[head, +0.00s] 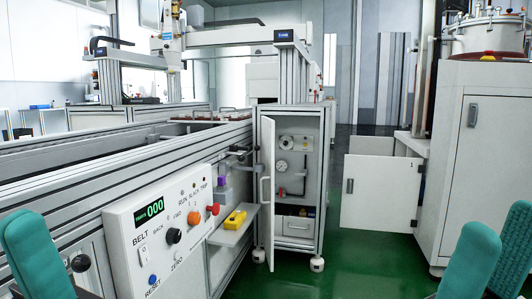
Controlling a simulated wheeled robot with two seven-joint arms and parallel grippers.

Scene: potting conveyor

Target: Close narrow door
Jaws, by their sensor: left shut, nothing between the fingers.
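A narrow white door (266,195) stands open at the left edge of a slim grey cabinet in the middle of the head view. It swings out toward me, seen nearly edge-on, with a pale bar handle on it. The cabinet's inside (296,190) is exposed and shows a gauge, pipework and a lower box. My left gripper (40,258), with teal fingers, is at the lower left, shut and empty, far from the door. My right gripper (488,255), also teal, is at the lower right, cut by the frame edge.
A second white door (382,195) with a dark handle stands open right of the cabinet. A tall white cabinet (478,150) bears a metal vessel. The conveyor (120,165) with its control panel (165,235) fills the left. Green floor (365,258) is clear between.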

